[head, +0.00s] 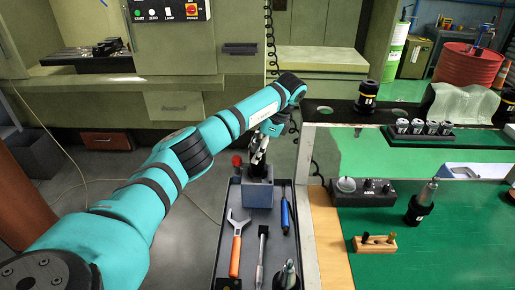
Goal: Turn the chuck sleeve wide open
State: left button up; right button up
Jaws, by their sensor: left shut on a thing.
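My left arm reaches in from the left. Its gripper (260,153) points down over a grey-blue block (259,194) at the far end of the narrow tool tray. The gripper is shut on what appears to be the chuck sleeve above this block. The fingers and wrist cover most of the sleeve, so its outline and how far it is turned cannot be made out. A red knob (237,160) shows just left of the gripper. My right gripper is not in view.
The dark tray (222,255) holds an orange-handled wrench (236,250), a hammer-like tool (262,255) and a blue-handled tool (285,212). A tool holder (287,275) stands at its near end. The green-topped cart at right carries a grey box (362,192), a tool holder (420,207) and a wooden block (374,244).

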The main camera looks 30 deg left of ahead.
pick_arm(q)
jog(key=shift+n, duration=0.4)
jog(key=o, duration=1.2)
jog(key=shift+c, duration=0.2)
jog(key=v, duration=1.2)
jog(key=shift+a, duration=0.2)
jog(key=shift+w, duration=0.1)
